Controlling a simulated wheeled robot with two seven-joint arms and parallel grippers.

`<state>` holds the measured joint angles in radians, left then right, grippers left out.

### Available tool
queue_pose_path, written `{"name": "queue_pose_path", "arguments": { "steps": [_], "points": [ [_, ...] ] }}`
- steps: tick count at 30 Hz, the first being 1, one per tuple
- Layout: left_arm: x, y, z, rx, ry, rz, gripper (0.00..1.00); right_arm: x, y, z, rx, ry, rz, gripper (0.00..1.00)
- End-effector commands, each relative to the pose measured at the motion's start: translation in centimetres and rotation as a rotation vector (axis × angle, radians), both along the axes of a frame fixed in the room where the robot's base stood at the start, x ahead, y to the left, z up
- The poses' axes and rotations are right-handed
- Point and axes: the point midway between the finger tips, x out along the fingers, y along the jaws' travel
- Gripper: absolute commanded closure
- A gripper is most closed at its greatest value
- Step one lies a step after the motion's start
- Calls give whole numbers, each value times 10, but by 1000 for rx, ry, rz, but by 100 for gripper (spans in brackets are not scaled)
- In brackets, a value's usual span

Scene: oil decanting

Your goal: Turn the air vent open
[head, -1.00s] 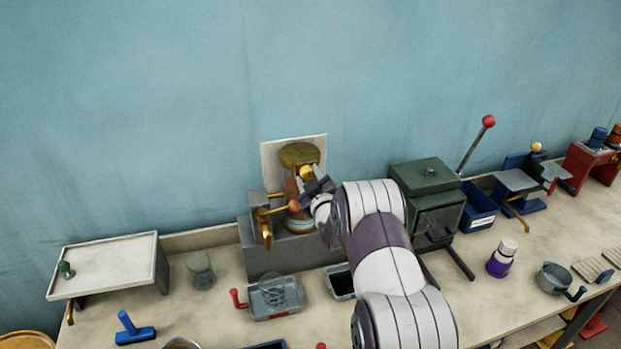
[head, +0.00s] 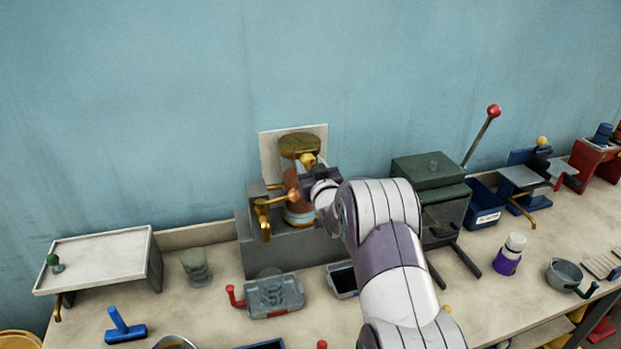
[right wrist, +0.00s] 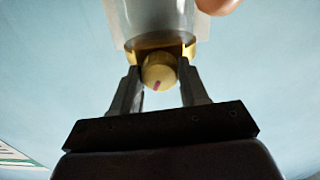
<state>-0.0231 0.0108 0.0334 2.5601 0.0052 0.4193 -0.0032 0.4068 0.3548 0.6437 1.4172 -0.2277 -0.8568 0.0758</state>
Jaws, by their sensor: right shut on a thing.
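The air vent is a small round brass knob with a dark red mark on its face, seen in the right wrist view (right wrist: 158,72) between the fingertips. In the head view the brass knob (head: 306,159) sits below a wide brass cap (head: 299,143), in front of a pale square plate (head: 268,152). My right gripper (head: 308,172) reaches it from the lower right and is shut on it; the fingers also show in the right wrist view (right wrist: 160,82). The exact finger contact is hard to see. My left gripper is not in view.
A brass tap (head: 264,218) stands close left of the gripper on a grey block (head: 290,250). A dark green box (head: 428,172) and a red-knobbed lever (head: 482,135) are to the right.

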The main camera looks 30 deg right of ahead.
Motion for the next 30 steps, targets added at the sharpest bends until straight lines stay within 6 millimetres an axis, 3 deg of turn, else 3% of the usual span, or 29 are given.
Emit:
{"name": "queue_pose_path", "arguments": {
  "steps": [1, 12, 30],
  "points": [
    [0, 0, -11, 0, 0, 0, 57, 0, 0, -3, 38, -15, 0, 87],
    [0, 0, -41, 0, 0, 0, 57, 0, -2, -1, 380, -97, -1, 87],
    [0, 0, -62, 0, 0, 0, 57, -1, -4, 1, 875, -217, -4, 87]
  ]
}}
